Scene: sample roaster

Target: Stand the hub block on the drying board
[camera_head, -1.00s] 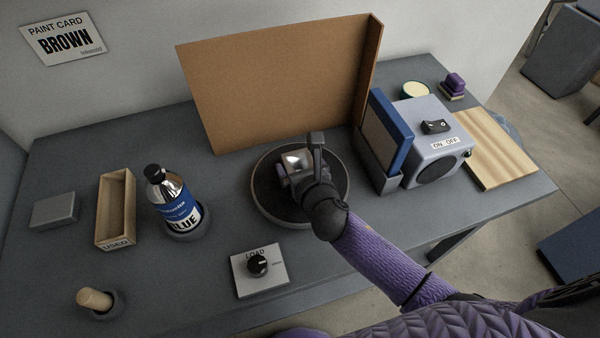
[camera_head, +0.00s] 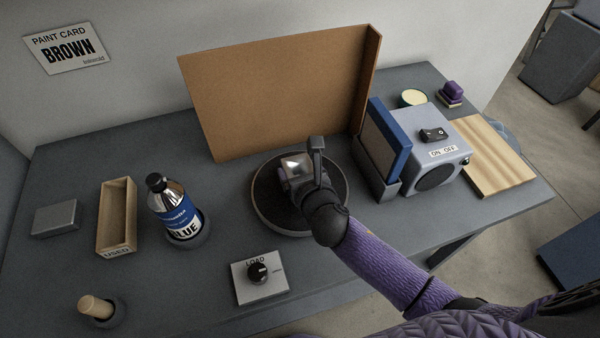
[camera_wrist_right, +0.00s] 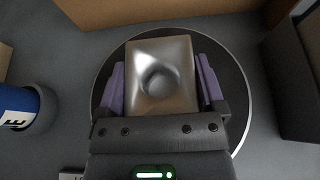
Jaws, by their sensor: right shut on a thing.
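The hub block (camera_wrist_right: 162,78) is a shiny metal block with a round hollow in its face. My right gripper (camera_wrist_right: 161,85) is shut on it, a purple finger on each side, over the dark round turntable (camera_wrist_right: 238,100). In the head view the block (camera_head: 294,165) shows partly behind my right gripper (camera_head: 303,173). I cannot tell if the block touches the turntable (camera_head: 273,220). The drying board, a striped pale wooden board (camera_head: 497,155), lies at the table's right end with its top bare. My left gripper is not in view.
Between turntable and wooden board stand a blue-faced filter panel (camera_head: 386,140) and a grey ON/OFF box (camera_head: 430,160). A brown screen (camera_head: 280,90) rises behind the turntable. A paint bottle (camera_head: 177,208), a USED tray (camera_head: 119,250) and a LOAD dial (camera_head: 259,272) stand left and front.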

